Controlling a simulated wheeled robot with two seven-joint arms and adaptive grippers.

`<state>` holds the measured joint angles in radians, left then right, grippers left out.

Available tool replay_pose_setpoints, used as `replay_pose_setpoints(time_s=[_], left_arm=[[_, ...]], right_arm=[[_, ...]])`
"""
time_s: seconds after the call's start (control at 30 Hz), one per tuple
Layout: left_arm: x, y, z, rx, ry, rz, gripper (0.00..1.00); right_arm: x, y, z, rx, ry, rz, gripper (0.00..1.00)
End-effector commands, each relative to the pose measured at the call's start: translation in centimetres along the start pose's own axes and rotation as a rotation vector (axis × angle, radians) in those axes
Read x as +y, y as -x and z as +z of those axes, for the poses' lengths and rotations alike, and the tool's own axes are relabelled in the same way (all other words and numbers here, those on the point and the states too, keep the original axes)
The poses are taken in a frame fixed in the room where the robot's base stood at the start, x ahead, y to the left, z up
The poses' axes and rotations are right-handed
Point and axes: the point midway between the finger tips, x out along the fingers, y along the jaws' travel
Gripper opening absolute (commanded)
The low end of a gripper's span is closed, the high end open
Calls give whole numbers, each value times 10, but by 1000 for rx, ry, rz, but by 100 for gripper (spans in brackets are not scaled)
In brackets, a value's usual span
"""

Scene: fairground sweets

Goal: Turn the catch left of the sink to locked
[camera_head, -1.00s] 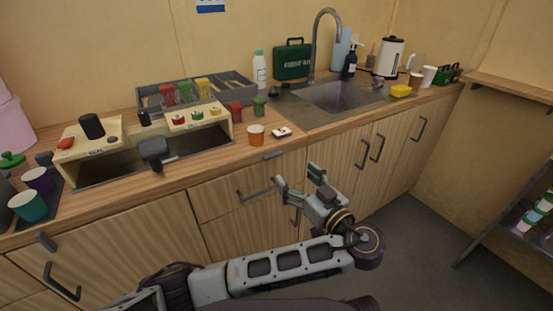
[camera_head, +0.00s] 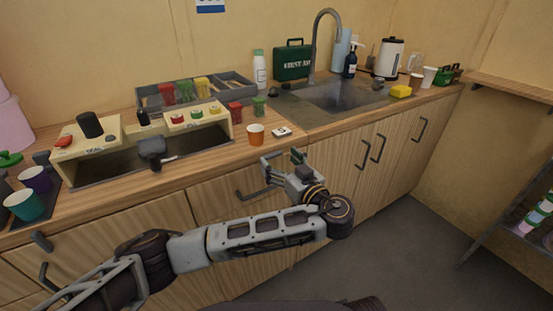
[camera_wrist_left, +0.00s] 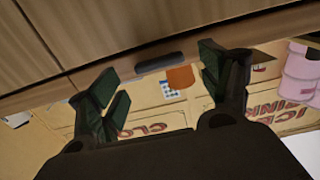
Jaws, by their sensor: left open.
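The catch (camera_wrist_left: 160,62) is a short dark bar on the front edge of the wooden counter, left of the sink (camera_head: 345,96). In the left wrist view it lies along the edge, between and just beyond my open fingers, with no contact clearly visible. In the head view my left gripper (camera_head: 284,162) is at the counter's front edge and largely hides the catch. Its two dark green fingertips are spread and hold nothing. Whether the catch counts as locked cannot be read. My right gripper is not in view.
An orange cup (camera_head: 256,134) and a small white item (camera_head: 282,131) stand on the counter just behind the gripper. Drawer handles (camera_head: 254,193) stick out below. Another dark catch (camera_head: 41,241) is on the edge at far left.

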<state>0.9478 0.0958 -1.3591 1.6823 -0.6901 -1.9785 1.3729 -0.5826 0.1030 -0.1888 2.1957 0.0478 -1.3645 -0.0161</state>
Motion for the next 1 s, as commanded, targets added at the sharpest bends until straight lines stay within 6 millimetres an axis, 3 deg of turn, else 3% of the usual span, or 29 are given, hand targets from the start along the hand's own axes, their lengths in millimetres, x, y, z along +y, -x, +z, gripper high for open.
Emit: replay_pose_setpoints(time_s=[0.23,0.63,1.0], left_arm=[[0,-21,0,1,0,-1,79],[0,-25,0,0,0,0,77],[0,-25,0,0,0,0,33]], right_arm=[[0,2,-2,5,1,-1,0],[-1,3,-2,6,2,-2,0],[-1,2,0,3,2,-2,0]])
